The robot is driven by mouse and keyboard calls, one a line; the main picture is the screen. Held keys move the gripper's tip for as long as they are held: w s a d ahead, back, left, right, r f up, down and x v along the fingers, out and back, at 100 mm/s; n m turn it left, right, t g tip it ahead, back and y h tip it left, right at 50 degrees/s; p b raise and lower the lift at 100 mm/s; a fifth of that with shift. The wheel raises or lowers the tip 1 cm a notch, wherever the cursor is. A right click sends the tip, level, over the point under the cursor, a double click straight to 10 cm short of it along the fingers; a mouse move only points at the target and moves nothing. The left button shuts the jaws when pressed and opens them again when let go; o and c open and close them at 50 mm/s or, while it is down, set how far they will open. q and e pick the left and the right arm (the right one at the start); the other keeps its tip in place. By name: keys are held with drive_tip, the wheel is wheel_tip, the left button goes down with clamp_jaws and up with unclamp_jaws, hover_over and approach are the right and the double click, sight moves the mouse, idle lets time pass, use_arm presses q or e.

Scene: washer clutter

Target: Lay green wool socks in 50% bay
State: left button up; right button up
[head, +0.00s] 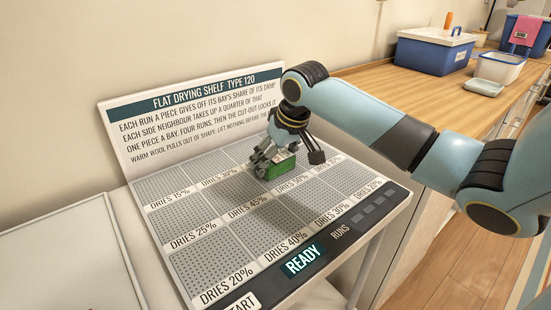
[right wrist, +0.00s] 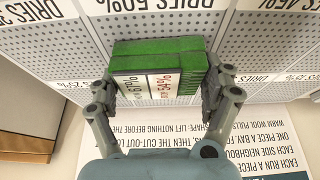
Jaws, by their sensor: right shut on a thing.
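The green wool socks (head: 284,168) look like a small green block. In the right wrist view the socks (right wrist: 155,50) show a white band with partly readable percent print on one side. My right gripper (head: 268,159) is shut on the socks, one finger on each side, over the DRIES 50% bay. The DRIES 50% label (head: 293,183) lies just in front of them; in the right wrist view it shows upside down at the top edge. I cannot tell whether the socks touch the shelf. My left gripper is out of view.
The drying shelf (head: 180,187) has perforated bays, and those in sight look empty; my arm hides some at the back right. A sign board (head: 190,115) stands behind it. A READY display (head: 303,259) is on its front edge. A blue box (head: 430,52) stands on the wooden counter.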

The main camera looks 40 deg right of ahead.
drive_tip(key=o, duration=1.1)
drive_tip(key=shift+c, duration=0.2)
drive_tip(key=p+v, duration=0.2)
drive_tip(key=v, duration=1)
drive_tip(key=shift+p, duration=0.3)
drive_tip(key=shift+s, duration=0.1)
